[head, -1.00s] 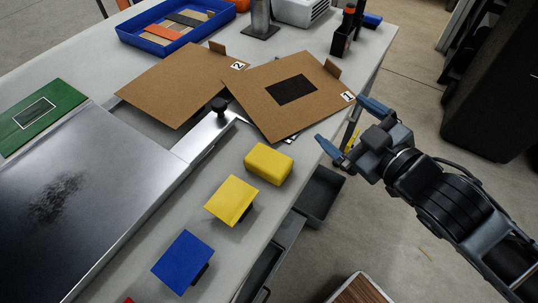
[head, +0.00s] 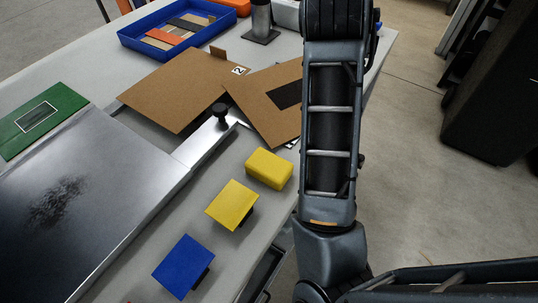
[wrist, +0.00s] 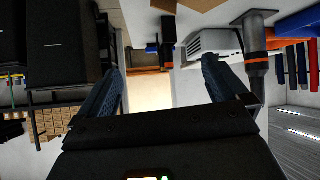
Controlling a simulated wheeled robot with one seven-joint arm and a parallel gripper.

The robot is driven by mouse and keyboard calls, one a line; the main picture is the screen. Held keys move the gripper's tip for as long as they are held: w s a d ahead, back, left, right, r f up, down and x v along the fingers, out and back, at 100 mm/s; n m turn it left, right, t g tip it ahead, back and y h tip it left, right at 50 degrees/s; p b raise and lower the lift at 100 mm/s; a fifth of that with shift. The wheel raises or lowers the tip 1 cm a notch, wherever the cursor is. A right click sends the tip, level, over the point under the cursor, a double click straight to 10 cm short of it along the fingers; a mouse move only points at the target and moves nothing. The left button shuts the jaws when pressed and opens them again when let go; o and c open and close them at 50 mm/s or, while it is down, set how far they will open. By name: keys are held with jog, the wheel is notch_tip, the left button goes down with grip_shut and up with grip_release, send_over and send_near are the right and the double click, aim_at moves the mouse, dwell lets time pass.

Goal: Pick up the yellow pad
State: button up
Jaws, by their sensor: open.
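A yellow block with rounded edges (head: 269,169) lies on the grey table near its right edge in the head view. A flat, square yellow plate (head: 232,203) sits just in front of it, with a dark part showing under its right side. I cannot tell for certain which of the two is the pad. My gripper (wrist: 162,64) shows in the wrist view with its two blue fingers wide apart and nothing between them. In the head view my arm hides the gripper. Neither yellow thing shows in the wrist view.
A blue plate (head: 183,266) stands in front of the yellow plate. A metal plate (head: 85,200) fills the left of the table beside a green board (head: 38,121). Brown cardboard sheets (head: 180,88) and a blue tray (head: 140,42) lie farther back.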

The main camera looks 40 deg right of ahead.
jog(key=s+a+f+m+g+y, duration=0.25)
jog(key=a+f+y, duration=0.25)
jog(key=a, duration=0.5)
jog(key=g+y, duration=0.3)
jog(key=y, duration=0.1)
send_over(271, 161)
jog(key=shift+d+f+m, duration=0.15)
jog(key=shift+f, duration=0.45)
jog(key=shift+d+f+m, duration=0.1)
jog(key=shift+d+f, duration=0.05)
jog(key=shift+f, duration=0.45)
jog(key=f+b, duration=0.4)
jog(key=f, duration=0.1)
jog(key=f+b, duration=0.2)
jog(key=b, duration=0.1)
jog(key=shift+a+f, duration=0.3)
jog(key=shift+f, duration=0.05)
jog(key=shift+r, duration=0.1)
jog(key=c, duration=0.7)
jog(key=shift+c, duration=0.2)
jog(key=shift+r, duration=0.1)
